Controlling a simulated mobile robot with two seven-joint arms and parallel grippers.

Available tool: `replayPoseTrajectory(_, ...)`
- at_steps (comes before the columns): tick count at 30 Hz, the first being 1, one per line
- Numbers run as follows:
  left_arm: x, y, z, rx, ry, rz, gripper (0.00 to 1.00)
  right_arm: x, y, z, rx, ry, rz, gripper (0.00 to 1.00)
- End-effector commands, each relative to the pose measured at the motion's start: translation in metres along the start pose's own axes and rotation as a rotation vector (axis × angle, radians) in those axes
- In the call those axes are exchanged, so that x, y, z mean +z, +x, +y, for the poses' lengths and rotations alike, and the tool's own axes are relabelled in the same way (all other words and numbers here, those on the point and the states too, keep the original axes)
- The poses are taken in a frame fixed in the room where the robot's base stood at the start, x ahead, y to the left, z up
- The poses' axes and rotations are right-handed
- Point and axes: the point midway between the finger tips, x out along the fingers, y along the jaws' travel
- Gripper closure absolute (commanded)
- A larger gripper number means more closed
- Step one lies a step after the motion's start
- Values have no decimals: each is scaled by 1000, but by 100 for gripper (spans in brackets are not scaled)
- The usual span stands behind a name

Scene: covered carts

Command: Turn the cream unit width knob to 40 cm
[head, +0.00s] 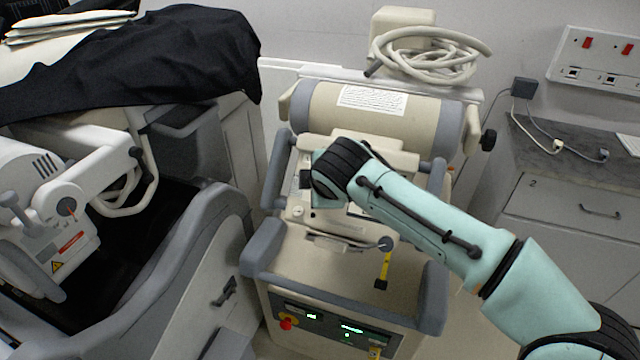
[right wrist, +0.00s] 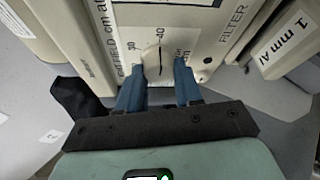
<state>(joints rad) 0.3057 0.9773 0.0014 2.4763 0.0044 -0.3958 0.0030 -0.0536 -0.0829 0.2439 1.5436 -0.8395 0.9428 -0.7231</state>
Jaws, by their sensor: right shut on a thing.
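The cream unit (head: 365,112) stands in the middle of the head view. Its width knob (right wrist: 157,63) is a pale disc with a dark pointer line, seen in the right wrist view. Printed marks around it include 30 on the left and 40 at the top; the mark on the right is hard to read. The pointer line stands nearly upright, toward the 40. My right gripper (right wrist: 159,88) is shut on the knob, with one blue finger on each side. In the head view my right wrist hides the knob and the fingers. My left gripper is not in view.
A white unit (head: 30,165) and a cart with a black cover (head: 150,50) stand on the left. A coiled hose (head: 430,55) lies behind the cream unit. A yellow tag (head: 383,268) hangs at its front. A grey-topped cabinet (head: 560,165) is on the right.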

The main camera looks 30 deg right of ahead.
Motion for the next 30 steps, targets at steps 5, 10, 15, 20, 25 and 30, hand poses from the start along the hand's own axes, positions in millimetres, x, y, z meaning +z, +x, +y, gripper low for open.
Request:
replayPoseTrajectory(5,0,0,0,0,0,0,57,0,-1,1,2,3,2,62)
replayPoseTrajectory(10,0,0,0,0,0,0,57,0,0,0,1,2,2,40)
replayPoseTrajectory(15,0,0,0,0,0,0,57,0,0,0,0,1,1,40)
replayPoseTrajectory(20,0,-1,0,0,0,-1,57,0,-11,1,1,1,2,40)
replayPoseTrajectory(25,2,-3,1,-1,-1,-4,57,-1,-44,2,5,1,4,40)
replayPoseTrajectory(30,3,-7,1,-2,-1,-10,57,-1,-83,2,5,1,5,40)
